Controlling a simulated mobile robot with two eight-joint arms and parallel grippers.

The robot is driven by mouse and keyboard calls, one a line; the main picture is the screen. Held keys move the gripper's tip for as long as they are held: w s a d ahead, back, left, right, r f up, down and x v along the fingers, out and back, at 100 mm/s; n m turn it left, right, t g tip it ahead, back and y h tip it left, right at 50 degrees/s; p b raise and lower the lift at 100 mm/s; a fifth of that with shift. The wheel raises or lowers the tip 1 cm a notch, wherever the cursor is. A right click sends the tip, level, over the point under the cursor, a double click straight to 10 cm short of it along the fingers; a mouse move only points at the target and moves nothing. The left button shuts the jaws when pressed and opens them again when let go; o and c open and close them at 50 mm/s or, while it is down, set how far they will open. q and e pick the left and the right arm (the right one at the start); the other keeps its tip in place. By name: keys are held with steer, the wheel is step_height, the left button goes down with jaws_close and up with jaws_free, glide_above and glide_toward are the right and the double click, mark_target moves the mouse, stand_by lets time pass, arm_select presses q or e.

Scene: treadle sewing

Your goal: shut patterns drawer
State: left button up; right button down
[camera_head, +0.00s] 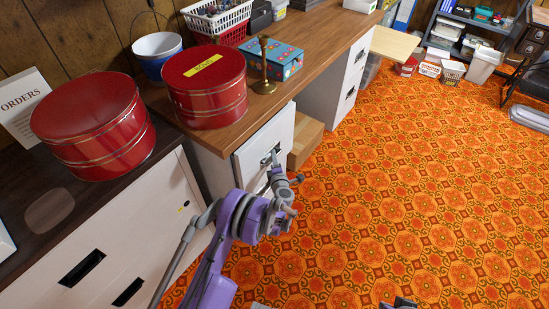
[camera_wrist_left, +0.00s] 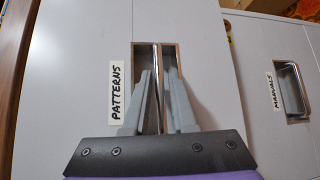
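The patterns drawer (camera_head: 250,159) is a white drawer front under the wooden desk top. In the left wrist view its front (camera_wrist_left: 80,60) carries a PATTERNS label (camera_wrist_left: 117,93) beside a recess with a metal bar handle (camera_wrist_left: 156,60). My left gripper (camera_head: 272,163) is at this drawer's front in the head view. In the left wrist view its two grey fingers (camera_wrist_left: 160,85) lie close on either side of the bar, shut on it. The drawer front appears to stand slightly out from the desk. Only a small grey part, perhaps my right gripper (camera_head: 400,302), shows at the bottom edge.
A second drawer (camera_wrist_left: 265,120) with its own label and handle lies beside the patterns drawer in the wrist view. Red tins (camera_head: 207,95) and a blue box (camera_head: 283,62) stand above. A cardboard box (camera_head: 306,138) sits beyond the drawer. The patterned floor (camera_head: 400,180) is clear.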

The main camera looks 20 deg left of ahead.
arm_select(q)
steer(key=shift+c, duration=0.2)
jaws_close()
stand_by(1.3)
